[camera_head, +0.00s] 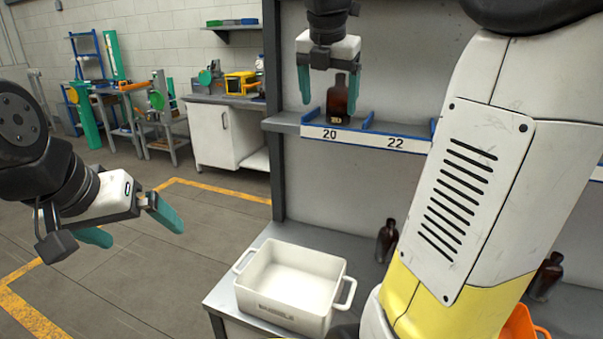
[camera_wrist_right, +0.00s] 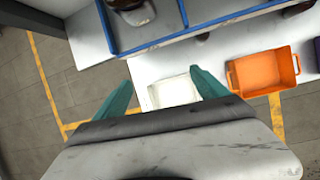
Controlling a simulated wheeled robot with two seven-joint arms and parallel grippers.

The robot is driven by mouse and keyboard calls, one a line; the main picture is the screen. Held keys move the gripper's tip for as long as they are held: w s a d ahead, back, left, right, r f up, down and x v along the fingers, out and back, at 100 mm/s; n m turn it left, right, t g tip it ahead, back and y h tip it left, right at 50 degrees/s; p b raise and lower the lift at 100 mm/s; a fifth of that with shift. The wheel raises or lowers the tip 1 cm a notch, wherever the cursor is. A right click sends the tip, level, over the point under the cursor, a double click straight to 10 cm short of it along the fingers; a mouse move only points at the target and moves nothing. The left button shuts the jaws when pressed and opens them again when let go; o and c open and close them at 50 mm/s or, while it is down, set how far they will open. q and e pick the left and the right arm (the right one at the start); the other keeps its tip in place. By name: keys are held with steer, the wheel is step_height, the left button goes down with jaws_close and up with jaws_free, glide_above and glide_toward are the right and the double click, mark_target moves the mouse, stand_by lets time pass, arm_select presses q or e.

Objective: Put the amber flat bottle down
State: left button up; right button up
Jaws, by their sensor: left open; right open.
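An amber bottle (camera_head: 337,98) with a dark label stands upright on the shelf, in the compartment behind the number 20. My right gripper (camera_head: 329,106) is open, fingers pointing down, with the bottle between its fingers as seen in the head view. In the right wrist view the open fingers (camera_wrist_right: 163,92) have no bottle between them, so I cannot tell the exact gap. My left gripper (camera_head: 131,226) is open and empty, out over the floor at the left.
The shelf (camera_head: 283,122) has blue dividers and a numbered front strip. Below, a white tote (camera_head: 290,302) stands on the lower surface, with amber bottles (camera_head: 387,241) (camera_head: 546,276) further right. An orange bin (camera_wrist_right: 266,69) is beside the tote. My arm hides the right side.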

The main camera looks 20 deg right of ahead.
steer(key=s+a+f+m+t+y, duration=0.1)
steer(key=s+a+f+m, duration=0.3)
steer(key=m, duration=0.9)
steer(key=s+a+f+m+t+y, duration=0.1)
steer(key=s+a+f+m+y, duration=0.2)
steer(key=s+f+m, duration=0.8)
steer(key=s+a+m, duration=0.1)
steer(key=s+m, duration=0.1)
steer(key=m, duration=0.1)
steer(key=shift+a+r, duration=0.1)
